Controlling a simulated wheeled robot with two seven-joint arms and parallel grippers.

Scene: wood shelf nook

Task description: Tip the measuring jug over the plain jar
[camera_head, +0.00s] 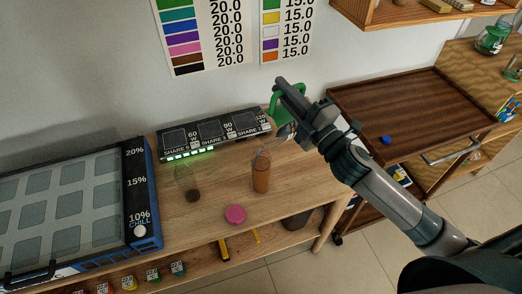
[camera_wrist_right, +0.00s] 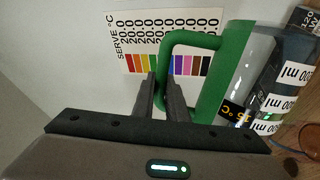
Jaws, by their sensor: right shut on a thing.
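My right gripper (camera_head: 285,88) is shut on the green handle of the measuring jug (camera_head: 283,131), above the back of the wooden counter. The arm hides much of the jug. In the right wrist view the fingers (camera_wrist_right: 164,82) are at the green handle, and the clear jug body (camera_wrist_right: 252,70) with ml labels is to the right. I cannot tell its exact tilt. A clear jar (camera_head: 260,178) with brown contents stands just below and left of the jug. Another clear jar (camera_head: 188,188), with a little dark stuff at its bottom, stands further left. Which is the plain jar is unclear. My left gripper is out of view.
A black panel with marked squares (camera_head: 214,135) lies along the wall. A pink round lid (camera_head: 235,214) lies in front of the jars. A large chill tray unit (camera_head: 70,210) fills the left. A brown tray cart (camera_head: 400,105) stands right.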

